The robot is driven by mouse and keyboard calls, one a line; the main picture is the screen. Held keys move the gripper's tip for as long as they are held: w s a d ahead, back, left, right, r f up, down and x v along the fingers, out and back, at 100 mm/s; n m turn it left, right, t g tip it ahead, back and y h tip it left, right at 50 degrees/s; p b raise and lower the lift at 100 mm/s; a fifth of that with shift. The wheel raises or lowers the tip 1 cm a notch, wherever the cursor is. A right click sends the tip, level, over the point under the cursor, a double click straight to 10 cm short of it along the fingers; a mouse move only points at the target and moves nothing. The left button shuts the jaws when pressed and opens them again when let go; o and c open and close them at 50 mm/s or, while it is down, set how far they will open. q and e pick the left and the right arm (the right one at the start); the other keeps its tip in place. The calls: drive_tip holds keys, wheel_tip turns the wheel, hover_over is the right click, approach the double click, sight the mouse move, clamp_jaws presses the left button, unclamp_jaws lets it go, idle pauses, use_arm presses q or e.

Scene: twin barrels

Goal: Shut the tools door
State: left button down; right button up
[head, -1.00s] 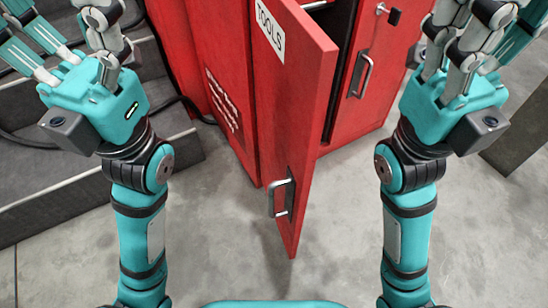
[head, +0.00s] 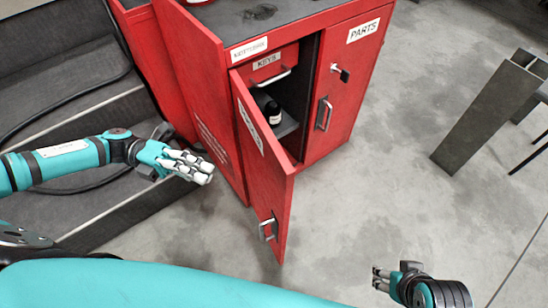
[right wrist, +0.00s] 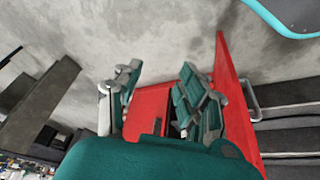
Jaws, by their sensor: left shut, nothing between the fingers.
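The tools door (head: 270,185) is a red panel on the left of the red cabinet (head: 212,110). It stands open, swung out toward me, with a label near its top and a metal handle (head: 268,228) low on its outer face. My left gripper (head: 203,172) is shut and empty, left of the door and apart from it. My right gripper (head: 378,278) is at the lower right, clear of the door. In the right wrist view its fingers (right wrist: 160,100) are spread with nothing held, and the door (right wrist: 232,95) shows beyond them.
Inside the opening are a keys drawer (head: 275,72) and a dark bottle (head: 272,112) on a shelf. The parts door (head: 340,90) beside it is closed. Grey steps (head: 60,130) lie on the left, a grey beam stand (head: 485,115) at right. Floor between the door and the stand is clear.

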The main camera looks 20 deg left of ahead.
use_arm(q)
approach(284, 189)
drive_tip(key=s+d, duration=0.2)
drive_tip(key=s, duration=0.1)
drive_tip(key=shift+w+d+r, duration=0.15)
drive_tip(key=shift+w+d, duration=1.1)
drive_tip(key=shift+d, duration=0.25)
use_arm(e)
drive_tip(key=shift+s+d+r+g, duration=0.15)
drive_tip(key=shift+s, duration=0.35)
drive_tip(key=shift+s+d+r+g, duration=0.1)
drive_tip(key=shift+s+r+g, duration=0.05)
drive_tip(key=shift+s, duration=0.3)
